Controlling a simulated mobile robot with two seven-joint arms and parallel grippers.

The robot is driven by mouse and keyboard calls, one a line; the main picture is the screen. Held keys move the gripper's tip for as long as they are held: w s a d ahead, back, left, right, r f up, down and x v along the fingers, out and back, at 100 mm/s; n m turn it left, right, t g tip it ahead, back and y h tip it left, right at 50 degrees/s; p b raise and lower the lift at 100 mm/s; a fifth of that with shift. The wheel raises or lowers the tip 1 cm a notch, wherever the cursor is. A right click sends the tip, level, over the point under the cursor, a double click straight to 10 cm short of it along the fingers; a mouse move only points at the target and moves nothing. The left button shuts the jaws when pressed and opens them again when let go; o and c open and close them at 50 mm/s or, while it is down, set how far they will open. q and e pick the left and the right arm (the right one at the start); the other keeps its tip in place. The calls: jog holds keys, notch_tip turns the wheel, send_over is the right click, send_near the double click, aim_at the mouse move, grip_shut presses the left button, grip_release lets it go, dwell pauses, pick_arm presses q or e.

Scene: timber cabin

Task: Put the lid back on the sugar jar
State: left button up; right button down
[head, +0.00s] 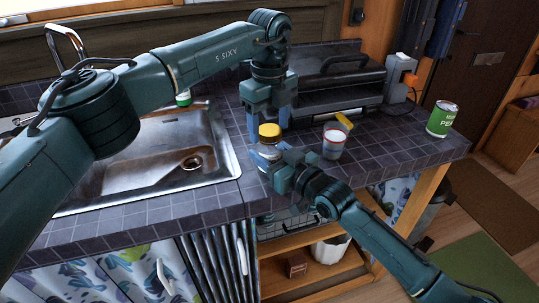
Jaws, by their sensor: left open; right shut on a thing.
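A small jar (268,151) with a pale, glassy body stands near the counter's front edge, right of the sink. A yellow lid (269,131) is on top of it; I cannot tell whether it is fully seated. My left gripper (268,126) points down over the lid, open, with its fingers on either side. My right gripper (279,161) comes in from the front right and is shut on the jar's body. It hides the jar's lower right part.
A clear cup with a red rim (334,143) stands to the right, with a yellow item (345,121) behind it. A black grill (338,85) is at the back. A green can (442,119) stands at the right end. The sink (130,192) is left.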

pick_arm(q)
jog(key=shift+f, duration=0.1)
jog(key=shift+c, duration=0.2)
jog(key=c, duration=0.9)
jog(key=m, duration=0.5)
jog(key=shift+m, duration=0.4)
jog(key=shift+c, duration=0.3)
jog(key=m, duration=1.2)
jog(key=shift+m, duration=0.4)
jog(key=m, duration=0.7)
jog(key=o, duration=1.1)
